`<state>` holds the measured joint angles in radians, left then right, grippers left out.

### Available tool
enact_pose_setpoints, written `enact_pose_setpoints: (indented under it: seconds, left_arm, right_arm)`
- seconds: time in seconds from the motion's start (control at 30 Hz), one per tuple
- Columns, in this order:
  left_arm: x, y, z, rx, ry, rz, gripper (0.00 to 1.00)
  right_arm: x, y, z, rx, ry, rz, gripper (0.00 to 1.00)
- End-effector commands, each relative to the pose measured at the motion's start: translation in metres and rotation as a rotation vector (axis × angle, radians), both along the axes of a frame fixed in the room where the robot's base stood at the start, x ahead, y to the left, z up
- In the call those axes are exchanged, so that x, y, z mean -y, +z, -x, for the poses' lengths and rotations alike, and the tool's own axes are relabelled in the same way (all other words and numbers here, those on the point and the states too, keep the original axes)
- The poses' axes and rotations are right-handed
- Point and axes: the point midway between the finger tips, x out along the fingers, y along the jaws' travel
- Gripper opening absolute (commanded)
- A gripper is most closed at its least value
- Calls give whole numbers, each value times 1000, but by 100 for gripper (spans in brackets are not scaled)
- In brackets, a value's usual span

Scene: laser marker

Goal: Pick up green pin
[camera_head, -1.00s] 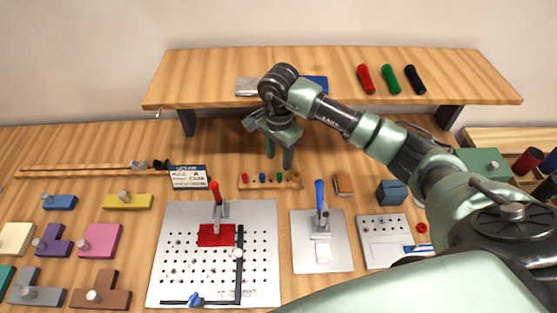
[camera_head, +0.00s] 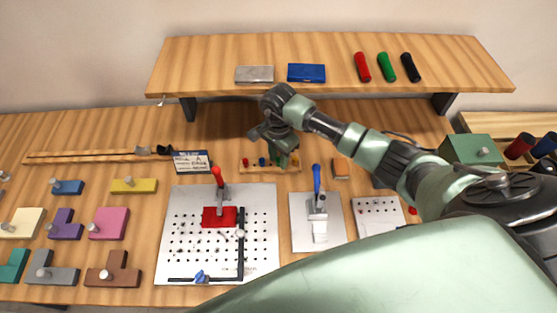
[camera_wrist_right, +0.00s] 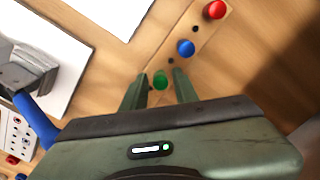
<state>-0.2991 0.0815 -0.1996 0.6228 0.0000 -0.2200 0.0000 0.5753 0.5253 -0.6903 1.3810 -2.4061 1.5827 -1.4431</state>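The green pin (camera_wrist_right: 160,79) stands in a wooden pin strip (camera_wrist_right: 207,32). In the right wrist view my right gripper (camera_wrist_right: 159,75) is open, with one finger on each side of the green pin and gaps visible at both sides. In the head view my right gripper (camera_head: 282,160) is low over the right half of the pin strip (camera_head: 252,169) and hides the green pin. The red pin (camera_wrist_right: 215,9) and blue pin (camera_wrist_right: 186,47) stand in the same strip, farther along. My left gripper is not in view.
A perforated plate (camera_head: 180,250) with a red clamp (camera_head: 218,180) and a plate with a blue-handled clamp (camera_head: 318,190) lie in front of the strip. A wooden shelf (camera_head: 210,55) overhangs behind, holding two boxes and three cylinders.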

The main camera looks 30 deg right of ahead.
Motion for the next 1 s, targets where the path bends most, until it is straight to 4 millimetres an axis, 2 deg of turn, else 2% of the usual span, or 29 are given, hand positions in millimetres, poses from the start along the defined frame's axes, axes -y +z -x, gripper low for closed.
enact_pose_setpoints:
  seconds: [0.03, 0.07, 0.1, 0.53, 0.77, 0.8, 1.0]
  left_arm:
    - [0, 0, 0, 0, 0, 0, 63]
    - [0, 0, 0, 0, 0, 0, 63]
    - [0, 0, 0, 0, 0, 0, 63]
    - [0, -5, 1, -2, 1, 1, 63]
    - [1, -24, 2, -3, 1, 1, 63]
    - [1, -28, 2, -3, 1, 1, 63]
    - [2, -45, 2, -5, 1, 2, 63]
  right_arm:
    - [0, 0, 0, 0, 0, 0, 12]
    - [0, 0, 0, 0, 0, 0, 3]
    - [0, 0, 0, 0, 0, 0, 0]
    - [1, 4, -1, 3, 0, 1, 0]
    - [1, 29, -2, 8, 2, 1, 0]
    - [1, 34, 0, 5, 3, 2, 0]
    - [-20, 30, 43, 2, 7, 2, 0]
